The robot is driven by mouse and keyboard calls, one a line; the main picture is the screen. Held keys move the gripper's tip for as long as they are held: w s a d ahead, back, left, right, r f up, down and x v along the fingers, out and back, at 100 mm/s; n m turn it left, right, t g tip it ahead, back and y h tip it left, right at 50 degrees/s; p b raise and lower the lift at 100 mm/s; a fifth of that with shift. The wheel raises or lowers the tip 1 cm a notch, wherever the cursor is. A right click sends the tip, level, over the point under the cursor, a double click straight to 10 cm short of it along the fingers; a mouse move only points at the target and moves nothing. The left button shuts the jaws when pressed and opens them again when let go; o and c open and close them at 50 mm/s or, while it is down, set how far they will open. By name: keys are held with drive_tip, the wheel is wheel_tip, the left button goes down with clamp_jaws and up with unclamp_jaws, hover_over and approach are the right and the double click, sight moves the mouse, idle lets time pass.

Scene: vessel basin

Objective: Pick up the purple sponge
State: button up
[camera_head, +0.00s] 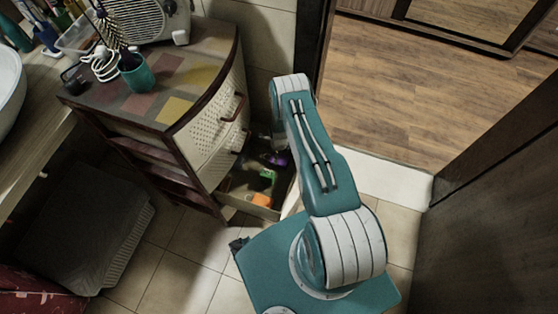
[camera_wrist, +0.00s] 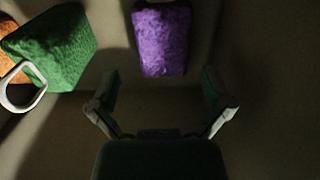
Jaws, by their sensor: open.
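The purple sponge (camera_wrist: 162,40) lies on the floor of an open drawer, at the top middle of the wrist view. In the head view a small purple patch of the sponge (camera_head: 276,159) shows beside my arm. My gripper (camera_wrist: 160,88) is open and empty in the wrist view, its two fingers apart. The sponge is beyond the fingertips in the picture, roughly in line with the gap between them. I see no contact. In the head view the gripper is mostly hidden by my arm.
A green sponge-like block (camera_wrist: 56,46) and an orange one (camera_wrist: 10,52) lie left of the purple sponge, with a white ring-shaped handle (camera_wrist: 22,88) by them. The open drawer (camera_head: 236,190) is under the cabinet top (camera_head: 140,110). Drawer floor right of the sponge looks clear.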

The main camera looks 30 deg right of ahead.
drive_tip(key=shift+w+f, duration=0.2)
drive_tip(key=shift+f, duration=1.2)
drive_tip(key=shift+w+f, duration=0.15)
drive_tip(key=shift+f, duration=1.25)
drive_tip(key=c, duration=0.7)
